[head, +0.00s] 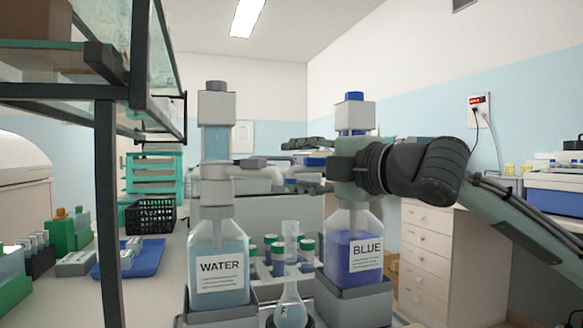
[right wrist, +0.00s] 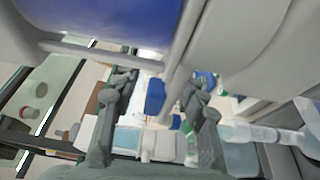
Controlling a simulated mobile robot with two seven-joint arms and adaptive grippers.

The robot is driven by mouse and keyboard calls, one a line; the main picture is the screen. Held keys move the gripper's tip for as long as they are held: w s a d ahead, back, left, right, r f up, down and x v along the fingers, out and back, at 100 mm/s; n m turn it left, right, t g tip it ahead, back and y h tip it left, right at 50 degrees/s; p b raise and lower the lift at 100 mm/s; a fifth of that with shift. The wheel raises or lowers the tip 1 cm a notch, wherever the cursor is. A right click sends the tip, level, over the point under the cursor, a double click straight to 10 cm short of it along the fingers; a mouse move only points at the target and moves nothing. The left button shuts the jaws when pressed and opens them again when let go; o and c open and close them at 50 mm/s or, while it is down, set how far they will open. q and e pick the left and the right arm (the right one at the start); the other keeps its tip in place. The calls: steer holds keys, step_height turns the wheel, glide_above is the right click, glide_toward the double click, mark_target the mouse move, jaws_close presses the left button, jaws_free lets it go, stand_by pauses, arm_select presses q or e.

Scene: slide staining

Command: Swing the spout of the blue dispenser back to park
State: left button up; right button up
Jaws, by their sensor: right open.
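The blue dispenser is a bottle of blue liquid labelled BLUE (head: 352,258), standing in a grey holder with a white, blue-capped head (head: 355,113) on top. My right gripper (head: 296,165) reaches in from the right across the dispenser's upper part, its fingers pointing left. It is open. A small blue piece (head: 314,162), seemingly the spout's end, shows between the fingers. In the right wrist view a blue piece (right wrist: 155,97) also lies between the two apart fingers; I cannot tell whether either touches it. The arm hides most of the spout. My left gripper is not in view.
The water dispenser (head: 219,262) stands close on the left, its spout reaching towards my gripper. A flask (head: 290,308) stands between the bottles at the front, with green-capped bottles (head: 306,248) behind. A dark shelf frame (head: 107,200) rises at the left. A drawer cabinet (head: 428,240) stands at the right.

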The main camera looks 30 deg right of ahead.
steer(key=shift+s, duration=0.1)
steer(key=shift+c, duration=0.4)
jaws_close()
steer(key=shift+f, duration=0.1)
